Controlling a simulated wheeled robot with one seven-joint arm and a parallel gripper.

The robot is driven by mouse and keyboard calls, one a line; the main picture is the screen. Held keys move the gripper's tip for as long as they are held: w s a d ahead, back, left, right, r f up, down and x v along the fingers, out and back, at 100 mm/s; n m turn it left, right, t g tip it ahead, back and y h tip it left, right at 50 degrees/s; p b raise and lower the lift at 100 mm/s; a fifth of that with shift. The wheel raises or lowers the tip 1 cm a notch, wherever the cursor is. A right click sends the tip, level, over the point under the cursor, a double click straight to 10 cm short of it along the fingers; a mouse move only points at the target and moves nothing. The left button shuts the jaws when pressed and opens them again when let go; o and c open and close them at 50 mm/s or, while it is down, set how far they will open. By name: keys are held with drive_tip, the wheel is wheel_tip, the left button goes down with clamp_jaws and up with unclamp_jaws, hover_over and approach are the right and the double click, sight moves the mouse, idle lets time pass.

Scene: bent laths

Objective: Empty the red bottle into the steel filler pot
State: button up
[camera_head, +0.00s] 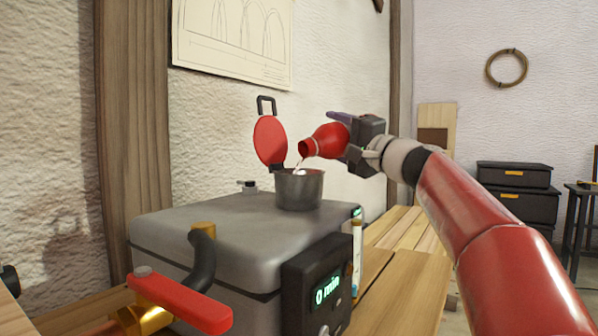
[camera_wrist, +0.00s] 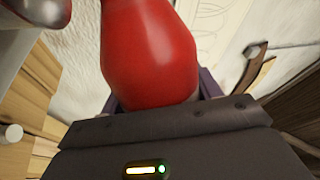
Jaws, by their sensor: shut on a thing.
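The red bottle (camera_head: 328,141) is held by my gripper (camera_head: 350,139) above the steel filler pot. It is tilted with its mouth to the lower left, and a pale stream runs from the mouth down toward the pot. In the wrist view the bottle (camera_wrist: 150,50) fills the upper middle, between the fingers. The steel filler pot (camera_head: 299,192) stands on the grey box, and its round red lid (camera_head: 270,140) is swung up at the left. The pot's inside is hidden by its wall. My gripper is shut on the bottle.
The grey box (camera_head: 215,235) has a black panel (camera_head: 318,290) reading "0 min" in front. A red-handled brass valve (camera_head: 180,300) and black hose (camera_head: 203,255) are at its left front. Wooden boards (camera_head: 400,290) lie at right. Black cases (camera_head: 515,190) stand farther right.

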drive_tip(key=shift+d, duration=0.1)
drive_tip(key=shift+w+d, duration=0.1)
drive_tip(key=shift+d, duration=0.05)
drive_tip(key=shift+r, duration=0.15)
drive_tip(key=shift+r+n, duration=0.1)
drive_tip(key=shift+n, duration=0.3)
drive_tip(key=shift+s+a+r+n+g+y, duration=0.2)
drive_tip(key=shift+r+n+g+y, duration=0.15)
drive_tip(key=shift+n, duration=0.25)
drive_tip(key=shift+s+a+r+n+g+y, duration=0.15)
drive_tip(key=shift+r+n+g, duration=0.1)
drive_tip(key=shift+r+n, duration=0.25)
